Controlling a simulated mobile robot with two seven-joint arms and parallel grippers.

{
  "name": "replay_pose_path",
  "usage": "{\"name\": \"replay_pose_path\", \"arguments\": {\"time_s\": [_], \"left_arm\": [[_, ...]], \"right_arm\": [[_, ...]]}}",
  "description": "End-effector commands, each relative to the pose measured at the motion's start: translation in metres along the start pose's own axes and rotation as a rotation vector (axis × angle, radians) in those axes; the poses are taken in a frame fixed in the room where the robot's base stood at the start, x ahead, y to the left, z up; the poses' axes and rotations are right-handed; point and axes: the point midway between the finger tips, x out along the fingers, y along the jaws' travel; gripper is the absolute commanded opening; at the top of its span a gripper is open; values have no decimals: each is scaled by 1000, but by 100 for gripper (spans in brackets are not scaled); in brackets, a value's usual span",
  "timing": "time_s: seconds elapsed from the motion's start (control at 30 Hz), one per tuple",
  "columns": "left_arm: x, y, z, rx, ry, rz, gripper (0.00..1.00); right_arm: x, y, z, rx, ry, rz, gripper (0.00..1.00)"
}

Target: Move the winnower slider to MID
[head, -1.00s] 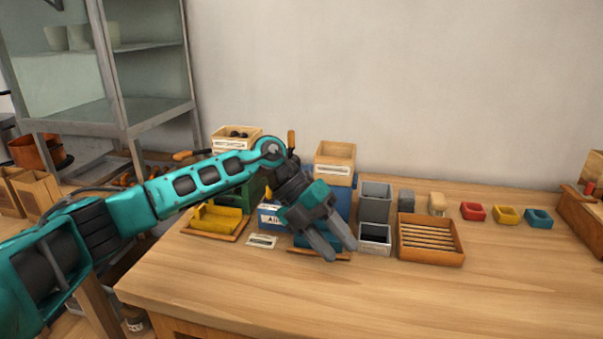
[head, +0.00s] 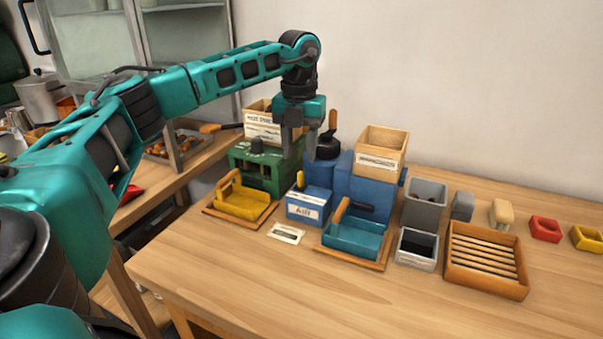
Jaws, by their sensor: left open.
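The blue winnower (head: 372,188) stands on the wooden bench. Its front box (head: 307,207) carries a white label that reads AIR. A small yellow slider knob (head: 300,181) stands up on top of that box. The slider's scale marks are too small to read. My left gripper (head: 301,148) points down with its fingers apart and empty. In the picture it is just above the yellow knob and apart from it. My right gripper is not in view.
A green machine (head: 262,170) with a yellow tray (head: 240,203) stands left of the winnower. A teal tray (head: 352,238) is in front. Grey bins (head: 425,203) and a slatted wooden tray (head: 486,286) stand right. The bench front is clear.

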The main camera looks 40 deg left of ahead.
Motion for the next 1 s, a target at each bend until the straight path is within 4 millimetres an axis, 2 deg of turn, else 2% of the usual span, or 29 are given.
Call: {"name": "replay_pose_path", "arguments": {"time_s": [0.03,0.1,0.3,0.47,0.73,1.0], "left_arm": [[13,0,-1,1,3,2,42],[26,0,-1,1,2,1,42],[52,-1,0,2,1,-1,42],[60,-1,0,1,0,-2,42],[61,-1,0,1,0,-2,42],[61,-1,0,2,-1,-2,16]], "right_arm": [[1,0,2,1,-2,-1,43],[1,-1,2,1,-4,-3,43],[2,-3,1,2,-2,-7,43],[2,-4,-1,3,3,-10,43],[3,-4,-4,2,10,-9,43],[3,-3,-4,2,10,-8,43]]}}
